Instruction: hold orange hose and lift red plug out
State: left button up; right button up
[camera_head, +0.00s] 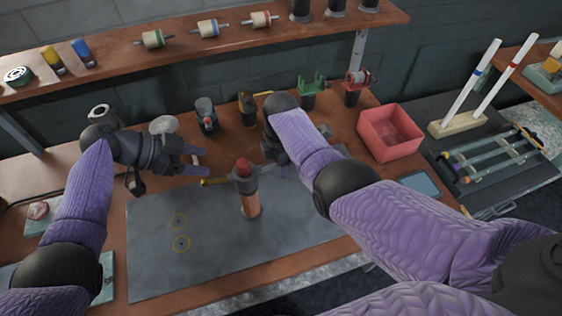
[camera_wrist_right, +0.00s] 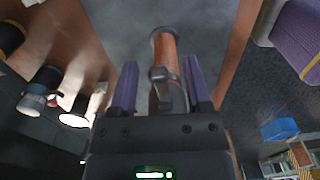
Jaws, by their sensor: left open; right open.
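The orange hose (camera_head: 250,207) stands upright on the grey mat. The red plug (camera_head: 243,167) sits at its top, with a dark collar around the joint. My left gripper (camera_head: 203,160) is open and empty to the left of the plug, fingers pointing right towards it. My right gripper (camera_head: 284,168) is beyond and to the right of the hose, partly hidden by its forearm. In the right wrist view its open fingers (camera_wrist_right: 160,75) lie either side of a grey part in line with the hose (camera_wrist_right: 166,52). I cannot make out the red plug there.
The grey mat (camera_head: 165,265) is mostly clear, with two yellow ring marks. A yellowish piece (camera_head: 214,182) sticks out left of the collar. Dark cups (camera_head: 206,115) stand behind, a red bin (camera_head: 392,135) at right. A wooden shelf (camera_head: 110,57) spans the back.

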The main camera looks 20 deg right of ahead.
jog(key=shift+f, duration=1.1)
grip_shut()
dwell(0.8)
